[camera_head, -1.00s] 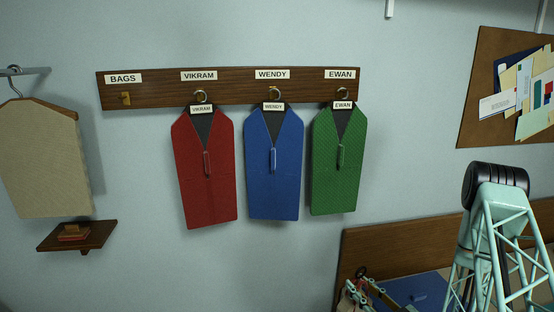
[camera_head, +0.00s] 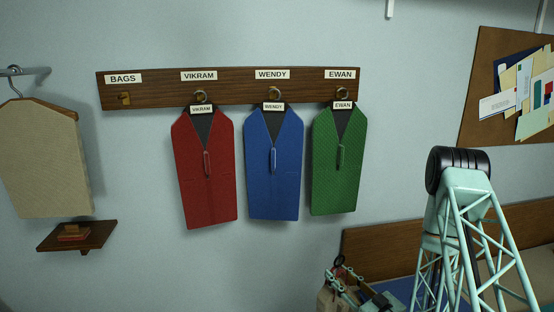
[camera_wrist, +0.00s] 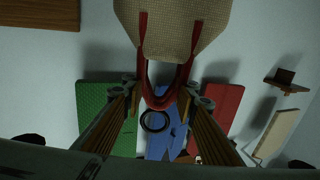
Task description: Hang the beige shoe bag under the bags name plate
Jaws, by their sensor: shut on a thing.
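The beige shoe bag (camera_wrist: 180,28) has red handles (camera_wrist: 150,82) that pass between the fingers of my gripper (camera_wrist: 163,92). A black ring (camera_wrist: 155,122) shows by the handles in the wrist view. My gripper is shut on the bag at the handles. In the head view my gripper (camera_head: 350,283) is low, right of centre, with a small part of the beige bag (camera_head: 328,300) at the bottom edge. The bags name plate (camera_head: 123,79) is at the left end of the wooden rail (camera_head: 150,93). The brass hook (camera_head: 124,98) under it is empty.
A beige hanging piece (camera_head: 42,160) and a small shelf (camera_head: 78,236) are at the left. A pinboard (camera_head: 500,90) is at the right.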

